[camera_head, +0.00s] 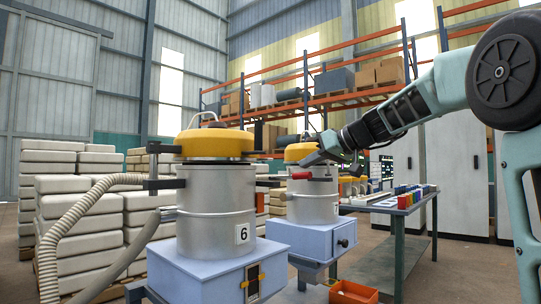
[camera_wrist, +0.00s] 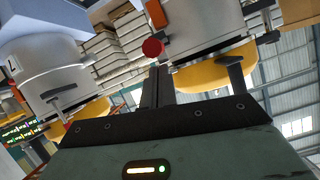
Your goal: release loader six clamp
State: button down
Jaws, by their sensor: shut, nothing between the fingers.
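Loader six (camera_head: 215,215) is the grey cylinder marked 6, with a yellow lid (camera_head: 215,143), at the front in the head view. Black clamp parts (camera_head: 165,184) sit on its left side. A red-tipped handle (camera_head: 301,176) shows on its right, between it and the loader behind; I cannot tell whether it is open. In the wrist view the red tip (camera_wrist: 152,48) is just beyond my fingertips, beside a grey cylinder (camera_wrist: 205,28) with a yellow lid. My gripper (camera_head: 318,158) is shut and empty, just above the handle; its fingers (camera_wrist: 158,80) show together in the wrist view.
A second loader (camera_head: 315,203) stands close behind on the right. A ribbed hose (camera_head: 75,220) runs along the left. A table (camera_head: 385,205) with coloured items, an orange bin (camera_head: 353,292) and stacked white sacks (camera_head: 65,195) surround the loaders.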

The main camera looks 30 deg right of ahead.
jog(key=shift+s+f+b, duration=0.15)
jog(key=shift+f+b, duration=0.55)
jog(key=shift+b, duration=0.6)
